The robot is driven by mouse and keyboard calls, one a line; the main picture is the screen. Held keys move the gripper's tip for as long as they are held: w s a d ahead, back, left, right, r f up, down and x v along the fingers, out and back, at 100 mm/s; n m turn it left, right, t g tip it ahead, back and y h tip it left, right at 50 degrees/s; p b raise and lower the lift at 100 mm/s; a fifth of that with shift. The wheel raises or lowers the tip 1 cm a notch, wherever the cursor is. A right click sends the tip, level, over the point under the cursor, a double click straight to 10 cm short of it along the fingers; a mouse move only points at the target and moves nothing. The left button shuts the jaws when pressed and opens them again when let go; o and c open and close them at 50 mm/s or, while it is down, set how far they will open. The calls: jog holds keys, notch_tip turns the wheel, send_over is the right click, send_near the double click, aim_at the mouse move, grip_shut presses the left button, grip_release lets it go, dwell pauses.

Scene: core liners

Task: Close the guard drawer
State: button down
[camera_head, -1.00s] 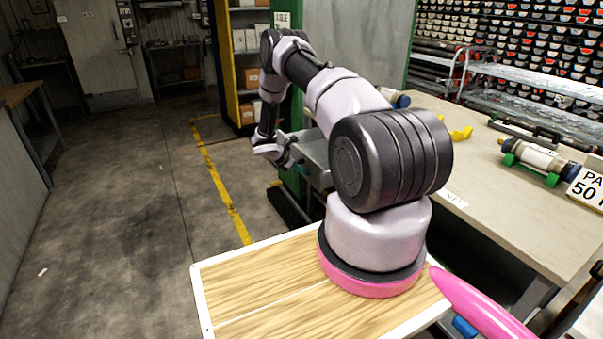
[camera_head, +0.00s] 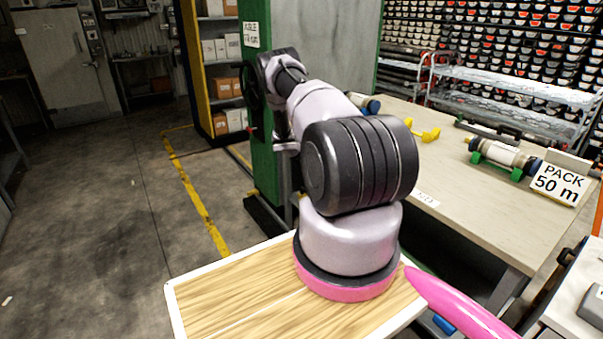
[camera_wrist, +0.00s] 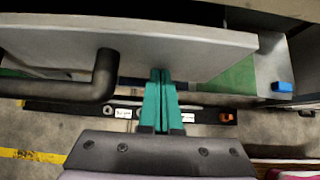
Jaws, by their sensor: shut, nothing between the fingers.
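The guard drawer's grey front panel (camera_wrist: 200,45) fills the upper part of the wrist view, with a black bent handle (camera_wrist: 103,75) on its left. My gripper (camera_wrist: 161,73) has its teal fingers together and empty. Its tips meet the panel's lower edge in the picture, right of the handle; I cannot tell whether they touch. In the head view my arm reaches to the green post, and the fingers and drawer are hidden or too unclear to make out. How far open the drawer is cannot be told.
The green post (camera_head: 265,150) stands beside my arm. A long workbench (camera_head: 470,190) with a core piece (camera_head: 500,153) and a yellow holder (camera_head: 425,134) lies to the right. Open floor with a yellow line (camera_head: 195,190) is at left. A blue block (camera_wrist: 282,87) shows at right.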

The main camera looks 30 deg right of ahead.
jog(key=d, duration=0.3)
jog(key=shift+w+d, duration=0.1)
jog(key=shift+d, duration=0.55)
